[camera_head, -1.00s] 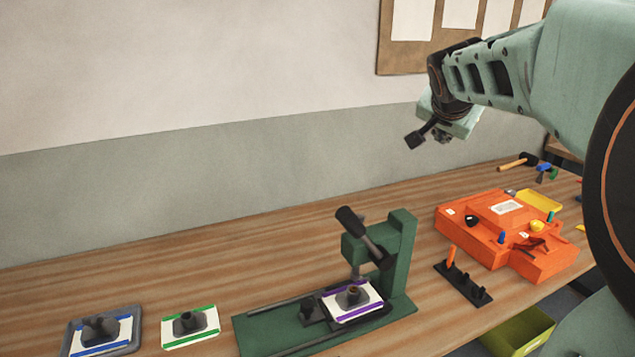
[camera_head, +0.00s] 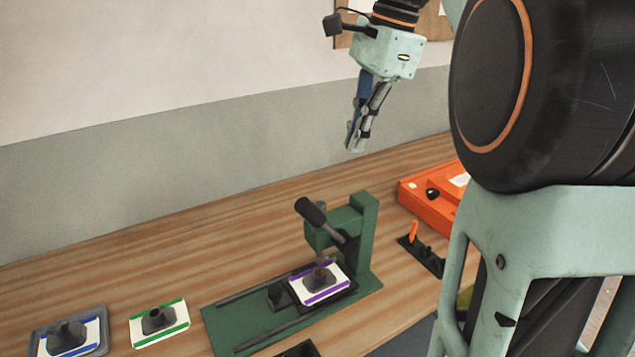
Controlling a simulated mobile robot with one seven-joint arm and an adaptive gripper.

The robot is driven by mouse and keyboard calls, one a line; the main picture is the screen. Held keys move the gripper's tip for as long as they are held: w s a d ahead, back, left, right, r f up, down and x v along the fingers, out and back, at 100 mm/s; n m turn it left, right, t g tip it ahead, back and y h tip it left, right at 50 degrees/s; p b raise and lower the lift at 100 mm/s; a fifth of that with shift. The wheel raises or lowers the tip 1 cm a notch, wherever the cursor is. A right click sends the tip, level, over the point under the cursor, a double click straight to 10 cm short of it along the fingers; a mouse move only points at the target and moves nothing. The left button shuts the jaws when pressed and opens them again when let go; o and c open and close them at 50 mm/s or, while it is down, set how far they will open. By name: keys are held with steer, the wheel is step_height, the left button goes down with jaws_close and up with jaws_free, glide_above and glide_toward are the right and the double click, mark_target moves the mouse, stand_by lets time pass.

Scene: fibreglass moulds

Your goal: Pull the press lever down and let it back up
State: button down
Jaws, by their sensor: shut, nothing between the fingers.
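The green press (camera_head: 354,225) stands on the wooden bench near the middle of the view. Its dark lever (camera_head: 319,219) slants up to the left from a pivot on the press head, with the thick grip at the upper end. A white plate with purple edges and a dark part on it (camera_head: 320,285) sits under the press head. My gripper (camera_head: 354,149) is shut and empty, pointing down. It hangs in the air above and to the right of the lever's grip in the picture, apart from it.
A white plate with green edges (camera_head: 160,340) and a grey tray (camera_head: 98,349) holding a blue-edged plate lie at the left. My arm hides the far right.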

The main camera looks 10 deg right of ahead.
glide_toward(324, 215)
step_height(324, 215, down, 2)
steer(key=d, duration=0.2)
steer(key=shift+w+a+f, duration=0.2)
steer(key=shift+a+f, duration=0.5)
steer(key=shift+a, duration=0.25)
steer(key=shift+w+a+f, duration=0.2)
steer(key=shift+a+f, duration=0.5)
steer(key=shift+a, duration=0.2)
